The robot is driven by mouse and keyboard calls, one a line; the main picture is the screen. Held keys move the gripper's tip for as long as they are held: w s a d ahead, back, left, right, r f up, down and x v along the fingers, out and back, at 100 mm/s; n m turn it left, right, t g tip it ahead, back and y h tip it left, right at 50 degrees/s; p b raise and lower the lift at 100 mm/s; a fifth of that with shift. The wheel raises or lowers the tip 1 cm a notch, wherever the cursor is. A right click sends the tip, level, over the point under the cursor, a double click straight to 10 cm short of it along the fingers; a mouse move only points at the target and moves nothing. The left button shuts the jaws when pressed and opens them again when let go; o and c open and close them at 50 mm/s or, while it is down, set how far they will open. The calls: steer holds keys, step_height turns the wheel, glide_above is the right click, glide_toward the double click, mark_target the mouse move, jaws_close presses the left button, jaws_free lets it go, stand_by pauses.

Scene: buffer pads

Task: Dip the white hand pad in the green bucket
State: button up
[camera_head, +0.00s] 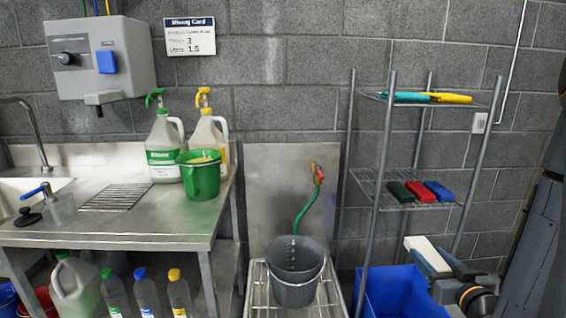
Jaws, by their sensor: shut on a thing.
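The green bucket (201,181) stands upright on the steel counter, close to its right end, with something yellow showing at its mouth. The white hand pad (424,253) is at the lower right, held above the blue bin and below the wire shelves. My gripper (432,261) is shut on the pad, which is tilted. The gripper is far to the right of the green bucket. The bucket's inside is mostly hidden.
A grey bucket (294,274) stands on a low rack between counter and shelf. The wire shelf (371,177) has thin posts and carries coloured pads. Two spray jugs (164,148) stand behind the green bucket. The blue bin (398,293) is on the floor.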

steer(key=w+a+f, duration=0.3)
steer(key=a+f, duration=0.4)
steer(key=a, duration=0.2)
steer(key=w+a+f, duration=0.3)
steer(key=a+f, duration=0.3)
steer(key=a, duration=0.3)
steer(key=shift+h, duration=0.3)
steer(key=s, duration=0.1)
steer(key=s+r, duration=0.1)
steer(key=s, duration=0.1)
steer(key=s+r, duration=0.1)
steer(key=s, duration=0.1)
steer(key=shift+a, duration=0.2)
